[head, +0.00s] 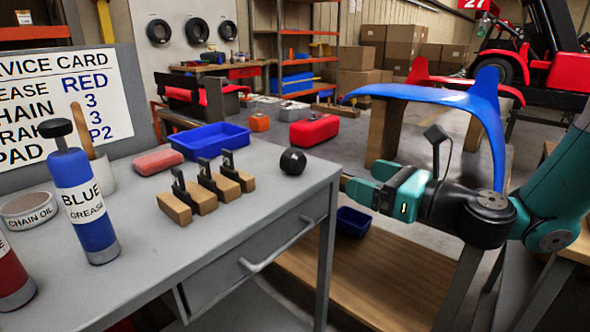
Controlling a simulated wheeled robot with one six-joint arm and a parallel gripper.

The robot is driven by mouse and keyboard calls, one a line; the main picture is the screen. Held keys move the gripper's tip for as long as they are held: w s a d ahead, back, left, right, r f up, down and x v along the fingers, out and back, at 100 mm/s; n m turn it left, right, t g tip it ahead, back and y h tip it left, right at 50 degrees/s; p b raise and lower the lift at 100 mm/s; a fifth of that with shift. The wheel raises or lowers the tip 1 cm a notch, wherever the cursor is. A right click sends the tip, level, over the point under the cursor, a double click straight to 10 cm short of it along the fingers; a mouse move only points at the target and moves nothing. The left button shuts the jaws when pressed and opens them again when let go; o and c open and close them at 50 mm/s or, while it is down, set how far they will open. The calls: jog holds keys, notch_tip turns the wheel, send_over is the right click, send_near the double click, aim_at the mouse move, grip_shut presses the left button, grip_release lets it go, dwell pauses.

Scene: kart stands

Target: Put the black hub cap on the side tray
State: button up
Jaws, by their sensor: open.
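A small round black object (293,161), which looks like the black hub cap, sits on the grey bench near its right corner. A shallow blue tray (210,143) stands on the same bench, to the left and farther back; its visible inside looks empty. I cannot tell if it is the side tray. My gripper (370,184) is to the right of the bench corner, pointing left. It is open with nothing seen between its fingers, apart from the black object.
Wooden blocks with black clips (202,197), a pinkish-red block (157,161), a blue grease tube (84,197) and a chain oil tin (27,209) occupy the bench. A small blue bin (353,222) sits lower down. A blue curved panel (455,98) stands behind my arm.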

jog(key=p, duration=0.2)
send_near(299, 152)
jog(key=x, duration=0.4)
jog(key=shift+a+f, duration=0.2)
jog(key=shift+a, duration=0.1)
jog(key=shift+x, duration=2.7)
jog(key=shift+r, duration=0.2)
jog(key=c, duration=1.1)
jog(key=shift+p, duration=0.3)
